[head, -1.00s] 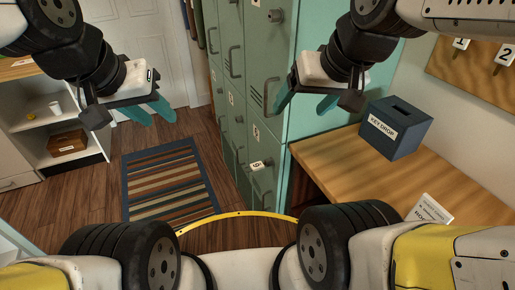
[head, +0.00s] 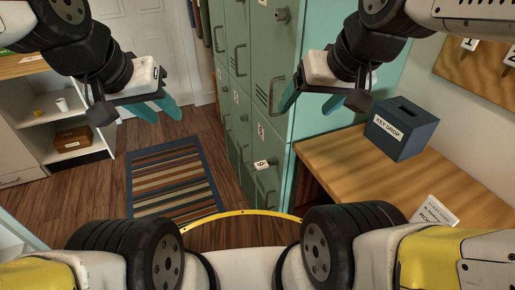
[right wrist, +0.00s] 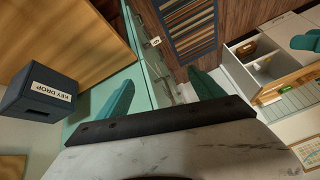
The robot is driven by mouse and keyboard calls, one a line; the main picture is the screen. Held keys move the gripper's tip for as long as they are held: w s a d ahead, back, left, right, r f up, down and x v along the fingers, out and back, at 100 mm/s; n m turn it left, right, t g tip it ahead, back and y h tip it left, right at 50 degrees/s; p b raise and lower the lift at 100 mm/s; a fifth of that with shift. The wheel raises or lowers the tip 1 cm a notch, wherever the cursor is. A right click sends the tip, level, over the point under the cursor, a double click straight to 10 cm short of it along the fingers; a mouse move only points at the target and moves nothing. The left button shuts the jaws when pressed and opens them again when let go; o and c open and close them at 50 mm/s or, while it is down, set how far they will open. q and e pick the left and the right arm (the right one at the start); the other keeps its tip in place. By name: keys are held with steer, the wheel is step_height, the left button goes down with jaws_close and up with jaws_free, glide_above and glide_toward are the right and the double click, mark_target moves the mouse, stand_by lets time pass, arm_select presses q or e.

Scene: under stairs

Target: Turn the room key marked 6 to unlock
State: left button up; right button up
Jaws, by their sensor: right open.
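A key with a white tag (head: 262,165) sticks out of a lower door of the green lockers (head: 231,60); the tag appears to read 6. The tag also shows small in the right wrist view (right wrist: 155,42). My right gripper (head: 312,102) is open and empty, above and to the right of the key, in front of the lockers' teal side. Its two teal fingers stand apart in the right wrist view (right wrist: 162,92), with nothing between them. My left gripper (head: 155,111) is open and empty, above the striped rug, left of the lockers. The lock itself is too small to make out.
A wooden counter (head: 365,175) stands right of the lockers, with a blue key drop box (head: 402,128) and a white card (head: 434,215) on it. A striped rug (head: 172,178) lies on the floor. White shelves (head: 50,108) stand at left. A board with numbered tags (head: 495,62) hangs at upper right.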

steer(key=c, duration=0.4)
steer(key=shift+w+f, duration=0.15)
steer(key=shift+w, duration=0.05)
steer(key=shift+c, duration=0.3)
steer(key=w+a+f+n+g+h, duration=0.2)
steer(key=w+f+n+g+h, duration=0.15)
steer(key=w+f+n, duration=0.3)
steer(key=n+h, duration=0.9)
steer(key=n, duration=0.6)
glide_toward(261, 164)
steer(key=shift+m+t, duration=0.25)
steer(key=shift+t, duration=0.1)
steer(key=x, duration=0.7)
steer(key=shift+s+d+f, duration=0.1)
steer(key=shift+d+f, duration=0.15)
